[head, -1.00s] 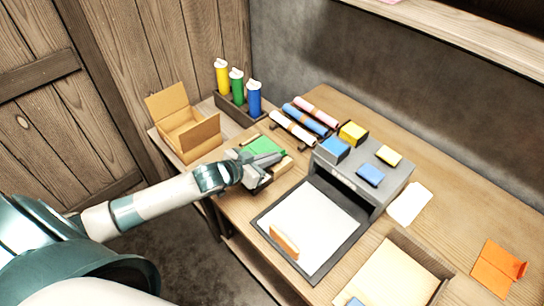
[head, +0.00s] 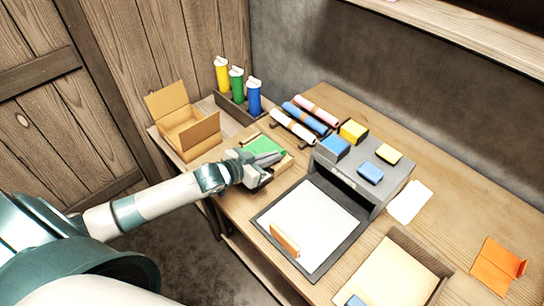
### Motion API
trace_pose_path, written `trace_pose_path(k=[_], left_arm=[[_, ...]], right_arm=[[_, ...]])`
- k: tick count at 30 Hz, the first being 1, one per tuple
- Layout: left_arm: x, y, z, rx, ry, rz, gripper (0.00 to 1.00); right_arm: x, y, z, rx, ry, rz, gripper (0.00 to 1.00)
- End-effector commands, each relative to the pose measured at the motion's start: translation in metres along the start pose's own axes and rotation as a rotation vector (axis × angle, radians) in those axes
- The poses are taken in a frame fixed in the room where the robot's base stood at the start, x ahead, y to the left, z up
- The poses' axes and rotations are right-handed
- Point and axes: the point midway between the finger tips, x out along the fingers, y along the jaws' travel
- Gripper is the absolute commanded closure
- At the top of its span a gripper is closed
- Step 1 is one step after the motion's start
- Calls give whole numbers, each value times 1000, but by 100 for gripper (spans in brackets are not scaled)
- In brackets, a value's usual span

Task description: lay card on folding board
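A green card (head: 264,145) lies flat on a small pale wooden board (head: 283,164) at the left part of the table, behind the box-lidded press. My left gripper (head: 272,158) reaches in from the left and is over the near edge of the green card and board. Its fingers hide part of both. I cannot tell whether the fingers are open or shut, or whether they touch the card. My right gripper is out of view. A blank white card (head: 409,203) lies flat at the right. An orange folded card (head: 497,267) stands partly open at the far right.
A grey unit with a white bed (head: 318,217) holds an orange-and-wood block (head: 285,240). A shallow wooden tray (head: 440,262) is at the front right.

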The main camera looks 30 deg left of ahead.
Motion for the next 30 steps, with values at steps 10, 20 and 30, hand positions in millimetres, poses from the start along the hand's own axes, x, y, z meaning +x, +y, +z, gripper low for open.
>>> trace_pose_path(k=[10, 20, 30], left_arm=[[0, 0, 0, 0, 0, 0, 100], [2, 0, 5, -1, -1, -1, 100], [2, 0, 6, 0, -1, 0, 100]], right_arm=[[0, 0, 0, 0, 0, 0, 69], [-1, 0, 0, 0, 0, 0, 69], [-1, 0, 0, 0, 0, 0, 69]])
